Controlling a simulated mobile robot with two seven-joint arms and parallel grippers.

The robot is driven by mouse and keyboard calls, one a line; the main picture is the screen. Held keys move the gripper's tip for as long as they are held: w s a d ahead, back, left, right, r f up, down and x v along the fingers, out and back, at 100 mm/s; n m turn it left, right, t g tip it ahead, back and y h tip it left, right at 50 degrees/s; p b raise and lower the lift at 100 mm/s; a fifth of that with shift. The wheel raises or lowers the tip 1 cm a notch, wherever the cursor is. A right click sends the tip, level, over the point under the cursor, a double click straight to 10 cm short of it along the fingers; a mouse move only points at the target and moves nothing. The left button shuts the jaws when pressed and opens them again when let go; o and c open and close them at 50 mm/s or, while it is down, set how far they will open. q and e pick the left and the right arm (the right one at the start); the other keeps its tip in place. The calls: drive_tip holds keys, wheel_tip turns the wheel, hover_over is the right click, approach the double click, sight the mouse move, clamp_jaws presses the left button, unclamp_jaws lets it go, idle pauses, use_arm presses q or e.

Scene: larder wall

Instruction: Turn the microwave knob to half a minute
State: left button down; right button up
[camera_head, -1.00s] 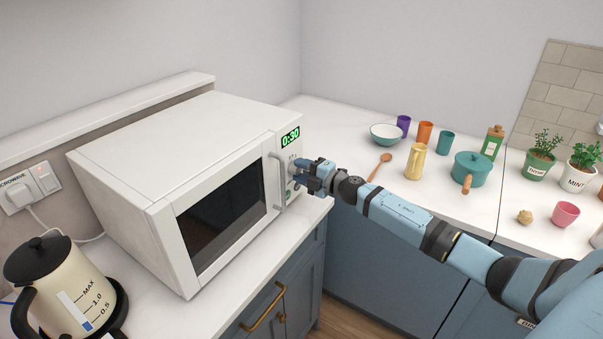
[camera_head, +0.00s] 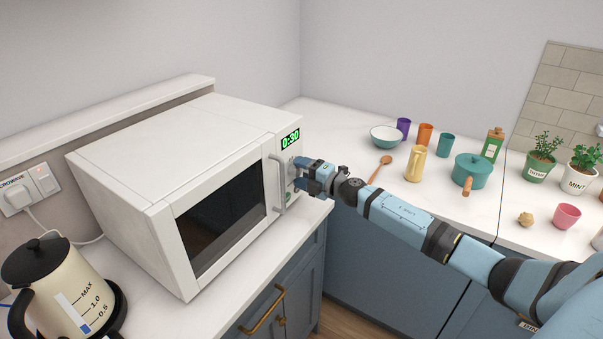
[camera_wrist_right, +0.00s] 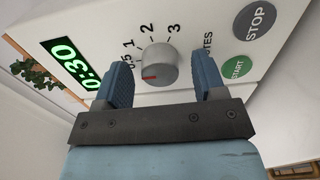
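The white microwave (camera_head: 160,135) stands on the left counter with its door shut. My right gripper (camera_head: 300,176) is at the control panel. In the right wrist view its two fingers (camera_wrist_right: 162,80) are spread on either side of the knob, with a gap to it on both sides. My left gripper is out of view.
The door handle (camera_head: 279,184) stands out just left of my right gripper. Green START (camera_wrist_right: 237,69) and grey STOP (camera_wrist_right: 255,20) buttons lie right of the knob in the wrist view. A kettle (camera_head: 52,280) stands at the front left.

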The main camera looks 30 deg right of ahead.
drive_tip(key=shift+s+d+f, duration=0.15)
drive_tip(key=shift+s+d, duration=0.1)
drive_tip(key=shift+s, duration=0.25)
drive_tip(key=b+v, duration=0.2)
drive_tip(key=v, duration=1)
drive_tip(key=shift+s, duration=0.35)
drive_tip(key=shift+d, duration=0.1)
